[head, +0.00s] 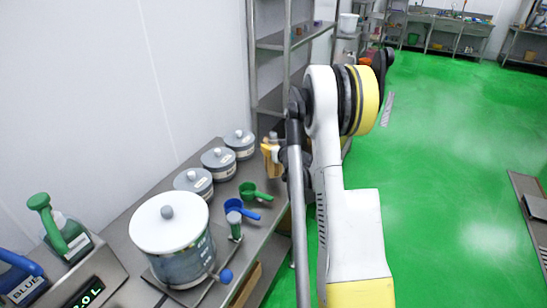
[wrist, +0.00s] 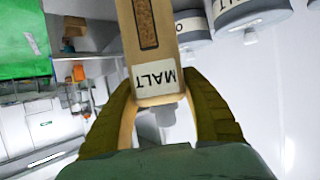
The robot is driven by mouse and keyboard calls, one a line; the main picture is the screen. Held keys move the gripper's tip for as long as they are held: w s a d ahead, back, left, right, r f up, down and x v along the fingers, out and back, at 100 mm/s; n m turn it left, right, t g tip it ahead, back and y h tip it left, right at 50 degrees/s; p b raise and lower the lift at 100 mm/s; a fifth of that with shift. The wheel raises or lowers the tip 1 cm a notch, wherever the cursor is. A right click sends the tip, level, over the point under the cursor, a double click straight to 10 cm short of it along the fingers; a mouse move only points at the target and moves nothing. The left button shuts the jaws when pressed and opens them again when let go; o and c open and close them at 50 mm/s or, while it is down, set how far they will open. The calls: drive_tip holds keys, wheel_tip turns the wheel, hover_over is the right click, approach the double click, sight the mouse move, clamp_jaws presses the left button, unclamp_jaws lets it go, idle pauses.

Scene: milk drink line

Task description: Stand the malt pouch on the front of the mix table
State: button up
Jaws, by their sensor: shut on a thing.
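The malt pouch (wrist: 147,25) is tan with a window of brown grain and a white label reading MALT, upside down in the wrist view. My gripper (wrist: 158,88) is shut on it, one finger on each side near the label. In the head view the pouch (head: 271,150) looks roughly upright by the far end of the steel table (head: 262,232), partly hidden by my arm. I cannot tell whether its base touches anything. I take this steel table for the mix table.
Metal shelves (head: 285,45) rise behind. Green floor is open at right.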

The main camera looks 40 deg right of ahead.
drive_tip(key=shift+f+b, duration=0.55)
drive_tip(key=shift+f, duration=1.4)
drive_tip(key=shift+f, duration=0.15)
drive_tip(key=o, duration=1.4)
drive_tip(key=shift+c, duration=0.2)
